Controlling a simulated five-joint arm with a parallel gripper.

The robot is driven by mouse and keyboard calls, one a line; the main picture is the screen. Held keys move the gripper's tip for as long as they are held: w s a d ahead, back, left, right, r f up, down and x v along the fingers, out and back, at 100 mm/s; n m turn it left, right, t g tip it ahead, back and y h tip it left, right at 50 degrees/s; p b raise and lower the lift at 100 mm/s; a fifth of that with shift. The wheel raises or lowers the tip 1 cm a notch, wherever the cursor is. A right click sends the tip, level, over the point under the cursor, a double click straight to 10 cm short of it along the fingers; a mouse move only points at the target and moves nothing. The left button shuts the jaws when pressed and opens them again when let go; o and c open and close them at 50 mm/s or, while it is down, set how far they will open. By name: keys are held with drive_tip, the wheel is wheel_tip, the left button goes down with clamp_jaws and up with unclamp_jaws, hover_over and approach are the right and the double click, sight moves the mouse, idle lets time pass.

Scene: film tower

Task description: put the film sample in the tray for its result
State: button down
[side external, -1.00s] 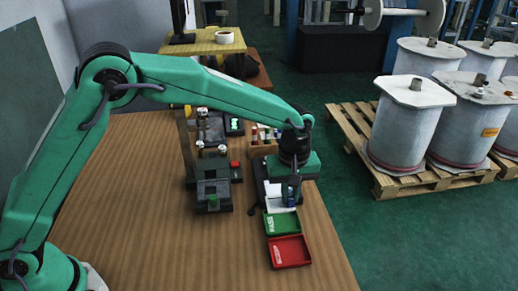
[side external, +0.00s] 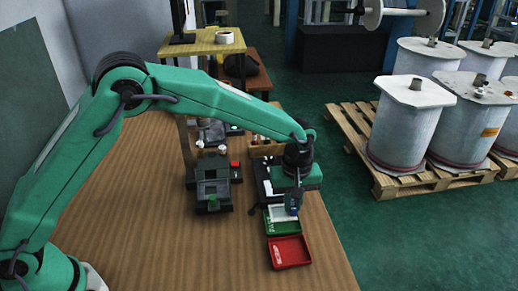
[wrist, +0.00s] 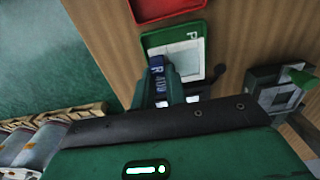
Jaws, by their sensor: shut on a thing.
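The film sample (side external: 285,212) is a pale, flat sheet at my gripper (side external: 293,208). My gripper is shut on it at the near edge in the wrist view, where the sheet (wrist: 187,62) lies beyond the fingers (wrist: 163,80). The sheet is over the green tray (side external: 283,230) and covers much of its inside. The tray's lettered end (wrist: 193,34) stays visible. I cannot tell whether the sheet touches the tray floor. The red tray (side external: 289,252) is empty and sits just beside the green one, nearer the table's front.
A dark grey test device (side external: 212,180) with a green part stands left of the trays. A black board (side external: 266,175) lies behind the green tray. The wooden table's right edge is close to the trays. The left of the table is clear.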

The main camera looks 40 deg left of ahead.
drive_tip(key=shift+f, duration=1.4)
drive_tip(key=shift+f, duration=0.2)
idle(0.5)
drive_tip(key=c, duration=0.8)
unclamp_jaws()
drive_tip(key=shift+r, duration=3.5)
drive_tip(key=shift+r, duration=0.1)
